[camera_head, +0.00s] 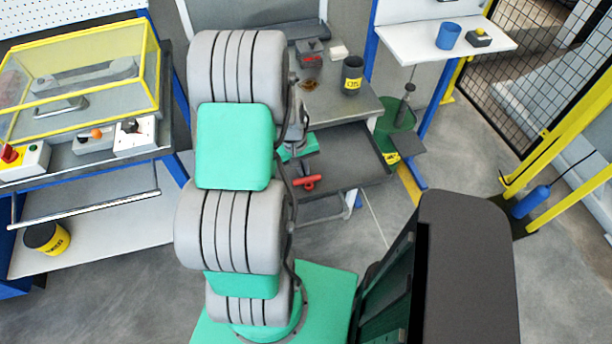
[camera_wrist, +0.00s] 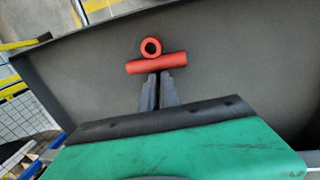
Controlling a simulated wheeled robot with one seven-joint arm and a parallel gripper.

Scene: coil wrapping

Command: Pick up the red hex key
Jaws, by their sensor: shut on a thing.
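The red hex key (camera_head: 307,181) is over the open grey drawer (camera_head: 352,165) under the workbench. In the wrist view the red hex key (camera_wrist: 157,64) shows as a crosswise red bar with a round, hollow red end above it. My gripper (camera_wrist: 158,80) has its two dark fingers close together, their tips on the middle of the bar. My gripper (camera_head: 298,172) is partly hidden behind my arm in the head view. The grey drawer floor (camera_wrist: 225,60) lies behind the key in the wrist view. I cannot tell whether the key still touches it.
The workbench (camera_head: 340,108) above the drawer bears a dark cup (camera_head: 352,74) with a yellow label. A yellow-framed clear case (camera_head: 80,75) stands left. A white shelf (camera_head: 410,45) with a blue cup (camera_head: 448,36) is right. A green bin (camera_head: 395,140) stands beside the drawer.

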